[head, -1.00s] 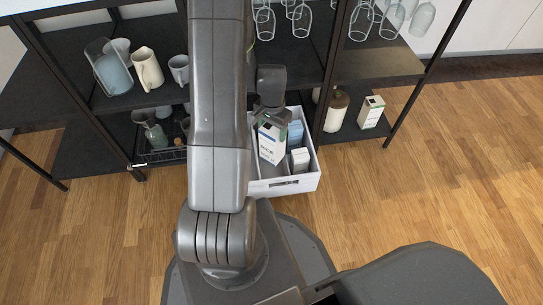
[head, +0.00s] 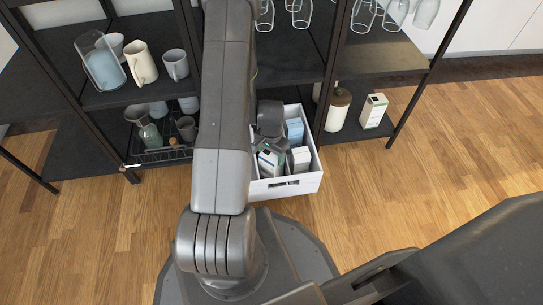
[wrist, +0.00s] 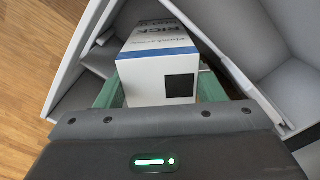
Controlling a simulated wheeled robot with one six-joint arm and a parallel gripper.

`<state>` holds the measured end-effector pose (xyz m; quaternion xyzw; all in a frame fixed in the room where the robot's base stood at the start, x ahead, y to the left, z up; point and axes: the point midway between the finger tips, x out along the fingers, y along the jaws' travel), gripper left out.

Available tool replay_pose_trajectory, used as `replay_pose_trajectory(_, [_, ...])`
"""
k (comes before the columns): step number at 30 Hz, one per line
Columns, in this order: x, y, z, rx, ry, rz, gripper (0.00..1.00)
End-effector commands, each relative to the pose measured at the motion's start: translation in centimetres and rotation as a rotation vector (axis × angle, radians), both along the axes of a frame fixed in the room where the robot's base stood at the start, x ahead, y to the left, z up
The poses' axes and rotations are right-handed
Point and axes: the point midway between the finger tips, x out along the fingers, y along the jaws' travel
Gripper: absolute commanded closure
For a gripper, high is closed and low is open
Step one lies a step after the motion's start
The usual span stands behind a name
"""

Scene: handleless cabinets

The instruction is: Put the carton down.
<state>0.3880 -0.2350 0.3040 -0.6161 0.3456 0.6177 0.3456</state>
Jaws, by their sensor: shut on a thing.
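The carton (wrist: 158,78) is white with a blue band and the printed word RICE. In the wrist view it sits between the green finger pads of my gripper (wrist: 160,88), which is shut on it. In the head view the carton (head: 269,160) is down inside the white bin (head: 285,187), at its left side, with my gripper (head: 270,140) over it. The carton looks tilted. Its lower end is hidden, so I cannot tell whether it touches the bin's floor.
The bin also holds a blue and white box (head: 295,131) and a small white box (head: 301,158), right of the carton. A dark wire basket (head: 160,155) stands left of the bin. A jug (head: 338,108) and another carton (head: 373,111) stand on the low shelf at right.

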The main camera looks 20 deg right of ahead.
Motion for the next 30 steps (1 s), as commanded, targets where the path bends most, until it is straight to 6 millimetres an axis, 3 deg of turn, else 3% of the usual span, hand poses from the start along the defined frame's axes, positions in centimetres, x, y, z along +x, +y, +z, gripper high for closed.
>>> replay_pose_trajectory(8, [0.1, 0.0, -0.2, -0.001, -0.002, 0.0, 0.94])
replay_pose_trajectory(9, [0.0, 0.0, -0.2, 0.0, -0.001, 0.0, 0.35])
replay_pose_trajectory(12, [0.0, 0.0, -0.1, 0.0, -0.001, 0.0, 0.16])
replay_pose_trajectory(23, [0.0, 0.0, 0.2, 0.0, -0.001, 0.0, 0.16])
replay_pose_trajectory(30, [0.2, -0.1, 4.7, -0.003, -0.005, 0.0, 0.16])
